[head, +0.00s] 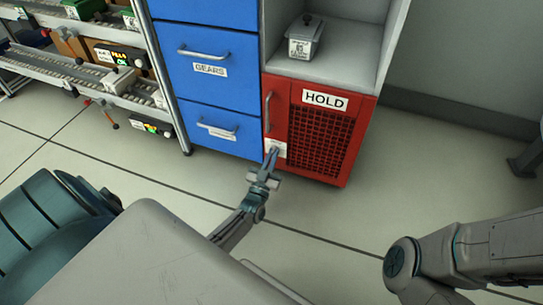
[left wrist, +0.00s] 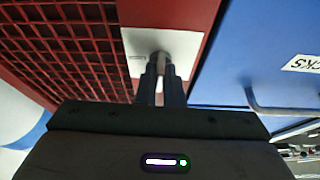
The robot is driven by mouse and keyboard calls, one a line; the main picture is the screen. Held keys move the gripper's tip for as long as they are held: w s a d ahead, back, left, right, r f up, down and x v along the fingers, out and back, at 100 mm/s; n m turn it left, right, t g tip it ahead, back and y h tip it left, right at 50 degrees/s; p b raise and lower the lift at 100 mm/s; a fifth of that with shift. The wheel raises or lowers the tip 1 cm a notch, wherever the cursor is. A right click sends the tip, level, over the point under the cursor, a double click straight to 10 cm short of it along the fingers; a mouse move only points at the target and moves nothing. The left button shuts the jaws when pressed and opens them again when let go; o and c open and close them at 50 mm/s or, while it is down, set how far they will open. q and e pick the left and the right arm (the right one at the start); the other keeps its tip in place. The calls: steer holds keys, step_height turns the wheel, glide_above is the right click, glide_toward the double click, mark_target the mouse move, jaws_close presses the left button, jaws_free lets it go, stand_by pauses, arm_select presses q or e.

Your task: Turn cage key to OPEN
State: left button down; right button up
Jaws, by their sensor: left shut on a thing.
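The red HOLD cage (head: 321,130) has a mesh door and stands right of the blue drawers. A pale key plate (head: 281,149) sits low on its left side, and it also shows in the left wrist view (left wrist: 133,42). My left gripper (head: 271,158) is at this plate. In the left wrist view its two dark fingers (left wrist: 160,75) are shut on the grey key (left wrist: 160,57) in front of the plate. The fingers hide most of the key, and I cannot read its setting. My right arm shows at the lower right, but its gripper is out of view.
Blue drawers (head: 205,75) with bar handles stand left of the cage, one labelled GEARS. Racks with bins (head: 120,80) stand at the left.

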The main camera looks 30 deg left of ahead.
arm_select(q)
steer(key=shift+n, duration=0.5)
steer(key=c, duration=1.6)
jaws_free()
steer(key=shift+o, duration=0.2)
steer(key=p+v, duration=0.2)
steer(key=v, duration=0.5)
steer(key=shift+s+f, duration=0.2)
steer(key=shift+d, duration=0.1)
